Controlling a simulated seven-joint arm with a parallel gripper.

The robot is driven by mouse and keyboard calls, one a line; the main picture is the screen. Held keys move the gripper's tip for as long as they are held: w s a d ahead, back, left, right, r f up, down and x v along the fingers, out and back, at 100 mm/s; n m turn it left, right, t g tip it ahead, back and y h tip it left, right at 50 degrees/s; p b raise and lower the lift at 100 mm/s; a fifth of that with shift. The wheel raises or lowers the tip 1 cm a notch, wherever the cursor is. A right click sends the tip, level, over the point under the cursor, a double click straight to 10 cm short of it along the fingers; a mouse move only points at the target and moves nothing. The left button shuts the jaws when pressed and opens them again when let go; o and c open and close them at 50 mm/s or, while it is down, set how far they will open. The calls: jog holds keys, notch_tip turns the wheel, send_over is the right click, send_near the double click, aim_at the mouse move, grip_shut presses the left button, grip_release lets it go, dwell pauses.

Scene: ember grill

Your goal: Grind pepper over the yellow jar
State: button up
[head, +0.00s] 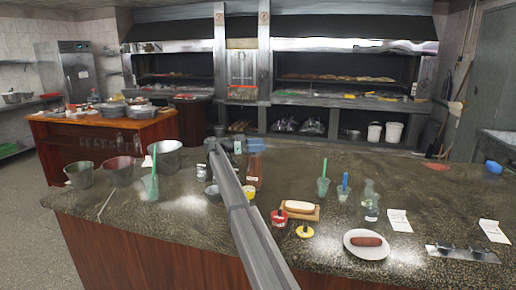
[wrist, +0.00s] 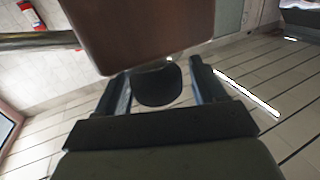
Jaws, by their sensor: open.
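The yellow jar (head: 305,232) is small and low, with a dark piece on top, and stands on the dark counter in front of the bun board. A tall brown mill-like thing (head: 253,171) with a pale label stands upright near the counter's middle. My gripper (head: 242,147) is at its upper end, to the left in the head view. In the wrist view my gripper (wrist: 160,88) is open, with a dark rounded piece (wrist: 157,92) between or just beyond its fingers. A large brown surface (wrist: 140,30) fills the top; I cannot tell whether the fingers touch anything.
A red jar (head: 279,218) stands left of the yellow jar, and a bun on a board (head: 300,209) behind it. A plate with a sausage (head: 350,247) is to the right. Some counter is clear at front left.

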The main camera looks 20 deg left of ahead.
notch_tip(320, 180, up, 9)
jog(key=shift+r, duration=0.1)
dwell(0.3)
jog(key=shift+a, duration=0.15)
jog(key=shift+c, duration=0.3)
jog(key=s+d+f+n+t+y, duration=0.3)
jog(key=s+f+n+t+y, duration=0.25)
jog(key=s, duration=0.25)
jog(key=s+d+f+n+t+y, duration=0.35)
jog(key=s+f, duration=0.25)
jog(key=s, duration=0.2)
jog(key=w+a+r+n+t+y, duration=0.1)
jog(key=w+a+n+t+y, duration=0.2)
jog(key=a+y, duration=0.45)
jog(key=shift+n, duration=0.7)
jog(key=w, duration=1.2)
jog(key=shift+w+a, duration=0.2)
